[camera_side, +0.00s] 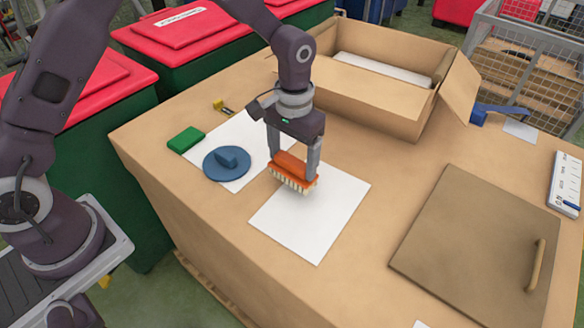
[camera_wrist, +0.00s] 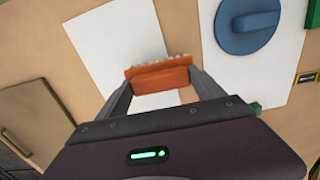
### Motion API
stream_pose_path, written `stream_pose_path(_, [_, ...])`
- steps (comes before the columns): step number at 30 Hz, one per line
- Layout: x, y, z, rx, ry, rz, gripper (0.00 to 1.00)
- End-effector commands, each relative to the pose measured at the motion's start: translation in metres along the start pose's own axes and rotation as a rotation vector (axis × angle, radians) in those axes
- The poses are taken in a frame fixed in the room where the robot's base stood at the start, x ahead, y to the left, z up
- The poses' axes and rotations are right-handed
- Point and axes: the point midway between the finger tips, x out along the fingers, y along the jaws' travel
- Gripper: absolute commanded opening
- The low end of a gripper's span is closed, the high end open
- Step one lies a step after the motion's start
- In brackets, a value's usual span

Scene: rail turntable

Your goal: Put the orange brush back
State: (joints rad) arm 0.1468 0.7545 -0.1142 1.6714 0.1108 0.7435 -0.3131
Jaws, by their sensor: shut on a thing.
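The orange brush (camera_side: 291,170) has an orange back and pale bristles that point down. My gripper (camera_side: 294,165) is shut on it, one finger at each end. The brush is over the far left part of a white sheet (camera_side: 310,220), and I cannot tell whether its bristles touch the sheet. In the wrist view the brush (camera_wrist: 160,76) sits between the two fingers, with the white sheet (camera_wrist: 115,40) beyond it.
A second white sheet (camera_side: 237,137) holds a blue disc with a raised grip (camera_side: 225,164). A green block (camera_side: 186,140) lies at its left. An open cardboard box (camera_side: 375,100) stands behind. A brown board with a handle (camera_side: 470,245) lies at the right.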

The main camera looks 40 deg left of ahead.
Motion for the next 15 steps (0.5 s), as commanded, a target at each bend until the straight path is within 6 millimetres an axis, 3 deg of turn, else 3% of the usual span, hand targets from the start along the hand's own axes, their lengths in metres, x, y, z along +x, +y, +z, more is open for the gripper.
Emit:
stream_pose_path(4, [0.026, 0.0, 0.001, -0.001, -0.004, 0.0, 0.45])
stream_pose_path(14, [0.03, 0.0, 0.0, -0.001, -0.002, 0.0, 0.45])
stream_pose_path(15, [0.03, 0.0, 0.0, -0.001, -0.001, 0.0, 0.85])
